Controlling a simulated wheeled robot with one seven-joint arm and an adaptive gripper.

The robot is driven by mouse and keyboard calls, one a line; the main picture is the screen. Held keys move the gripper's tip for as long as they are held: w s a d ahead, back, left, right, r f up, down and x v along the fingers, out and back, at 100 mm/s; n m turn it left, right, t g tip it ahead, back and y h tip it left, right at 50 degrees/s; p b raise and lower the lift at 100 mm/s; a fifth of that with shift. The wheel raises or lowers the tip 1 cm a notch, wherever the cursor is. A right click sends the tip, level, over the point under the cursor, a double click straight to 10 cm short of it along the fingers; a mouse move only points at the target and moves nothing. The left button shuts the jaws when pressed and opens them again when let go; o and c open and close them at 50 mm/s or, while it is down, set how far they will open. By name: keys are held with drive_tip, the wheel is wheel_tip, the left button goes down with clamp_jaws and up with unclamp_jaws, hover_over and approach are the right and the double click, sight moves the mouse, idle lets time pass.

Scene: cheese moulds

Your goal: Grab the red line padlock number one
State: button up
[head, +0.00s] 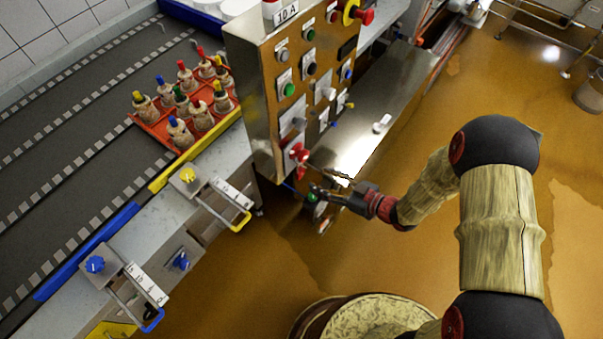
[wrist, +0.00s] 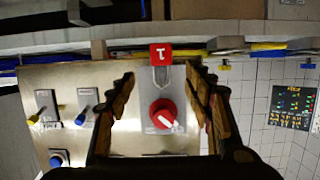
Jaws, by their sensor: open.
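The red padlock (wrist: 161,54) has a white number one that appears upside down in the wrist view. Its grey shackle points down the picture, towards a red rotary switch (wrist: 163,114) on the steel panel (wrist: 90,85). In the head view, red parts (head: 299,154) show low on the control cabinet; padlock and switch are hard to tell apart there. My gripper (head: 316,181) is just in front of these. In the wrist view, the open fingers of my gripper (wrist: 160,78) stand either side of the padlock and shackle, with gaps on both sides. Contact is not visible.
The cabinet (head: 262,95) carries several buttons and switches. Blue (wrist: 82,118) and yellow (wrist: 34,119) switches sit left in the wrist view. A red tray (head: 152,130) of capped bottle-like items stands on the conveyor. A round tub (head: 375,318) is at the bottom. The brown floor (head: 480,90) has open room.

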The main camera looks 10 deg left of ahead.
sight(302, 172)
drive_tip(key=b+x, duration=0.2)
drive_tip(key=x, duration=0.5)
drive_tip(key=shift+a+f, duration=0.15)
drive_tip(key=shift+a, duration=0.15)
drive_tip(key=c, duration=1.3)
